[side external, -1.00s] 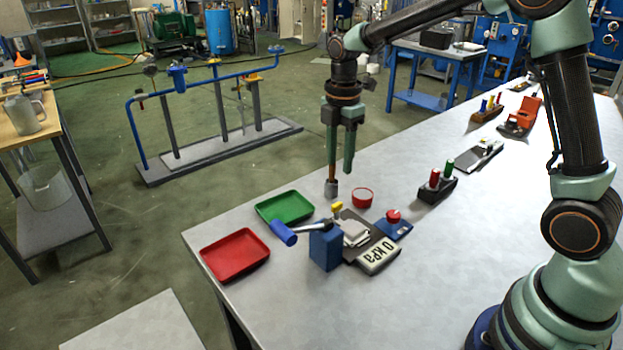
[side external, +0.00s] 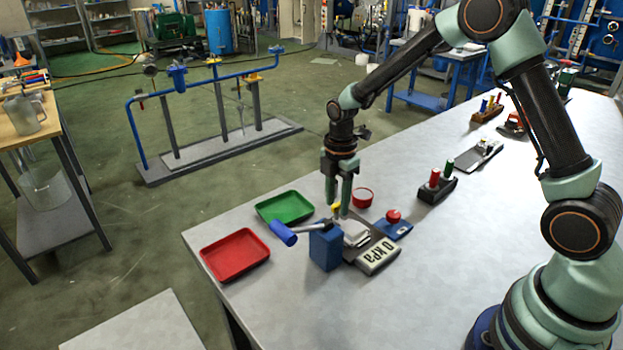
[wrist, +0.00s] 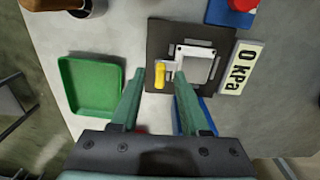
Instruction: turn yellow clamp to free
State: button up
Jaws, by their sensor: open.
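The yellow clamp (wrist: 160,76) is a small yellow lever beside a silver block (wrist: 197,68) on a dark plate. It also shows in the side external view (side external: 336,209), partly hidden by a finger. My gripper (wrist: 157,84) is open, and in the wrist view the clamp appears between its two fingertips. In the side external view my gripper (side external: 338,208) points straight down over the clamp. I cannot tell whether a finger touches it. A white readout (side external: 377,256) reads "0 kPa".
A blue block (side external: 325,248) with a blue-handled lever (side external: 284,233) stands close in front of the clamp. A green tray (side external: 284,207) and a red tray (side external: 235,255) lie to the left. A red round dish (side external: 362,197) and a red button on a blue base (side external: 393,216) are nearby.

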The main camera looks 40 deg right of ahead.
grip_shut()
jog(key=shift+m, duration=0.4)
jog(key=m, duration=0.8)
jog(key=shift+m, duration=0.3)
jog(key=m, duration=0.8)
jog(key=shift+m, duration=0.4)
